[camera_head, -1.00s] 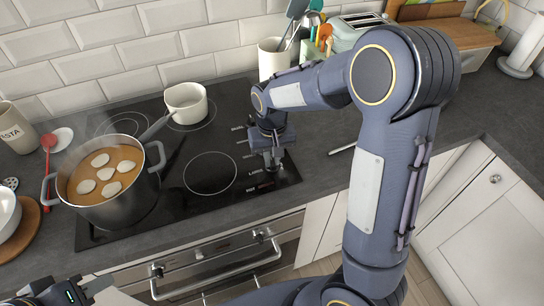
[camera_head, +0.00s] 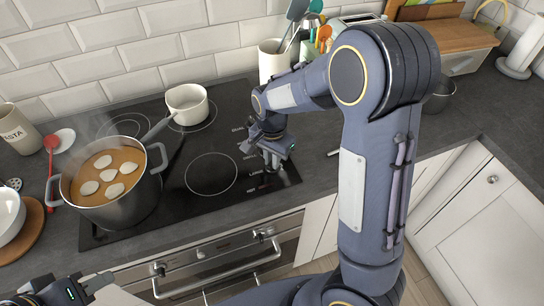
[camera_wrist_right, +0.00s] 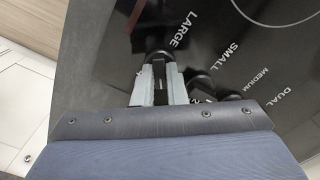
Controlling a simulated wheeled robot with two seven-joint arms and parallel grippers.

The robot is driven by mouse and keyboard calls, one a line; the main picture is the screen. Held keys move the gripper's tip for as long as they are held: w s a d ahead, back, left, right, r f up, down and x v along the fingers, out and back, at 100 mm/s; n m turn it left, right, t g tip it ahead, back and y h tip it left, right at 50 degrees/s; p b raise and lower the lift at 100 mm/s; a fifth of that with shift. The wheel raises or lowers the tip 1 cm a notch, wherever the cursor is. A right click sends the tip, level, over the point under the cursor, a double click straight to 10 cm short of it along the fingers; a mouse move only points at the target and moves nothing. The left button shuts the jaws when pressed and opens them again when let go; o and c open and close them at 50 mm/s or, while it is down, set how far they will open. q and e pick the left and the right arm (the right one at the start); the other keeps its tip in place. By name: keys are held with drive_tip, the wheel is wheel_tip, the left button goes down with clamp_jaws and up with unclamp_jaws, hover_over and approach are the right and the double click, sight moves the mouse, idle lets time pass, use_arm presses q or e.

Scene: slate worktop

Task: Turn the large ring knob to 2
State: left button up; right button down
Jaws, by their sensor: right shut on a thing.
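The large ring knob (camera_wrist_right: 158,57) is a small black knob beside the label LARGE on the cooktop's control strip. In the right wrist view it sits between the tips of my right gripper (camera_wrist_right: 158,72), which is shut on it. In the head view my right gripper (camera_head: 271,160) is down at the right end of the black cooktop (camera_head: 235,203), hiding the knob. The pointer and the numbers around the knob cannot be read. My left gripper (camera_head: 92,287) is at the bottom left corner, away from the knobs; its opening is unclear.
Other black knobs (camera_wrist_right: 201,78) sit close to the right gripper. A pot of soup (camera_head: 115,205) stands on the left of the cooktop, and a white saucepan (camera_head: 187,105) at the back. A utensil crock (camera_head: 272,62) stands behind. The front right ring is bare.

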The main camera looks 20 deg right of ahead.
drive_tip(key=shift+m, duration=0.5)
drive_tip(key=c, duration=1.5)
unclamp_jaws()
drive_tip(key=shift+o, duration=0.2)
drive_tip(key=shift+r, duration=0.15)
wheel_tip(320, 180, up, 8)
drive_tip(key=shift+f, duration=0.2)
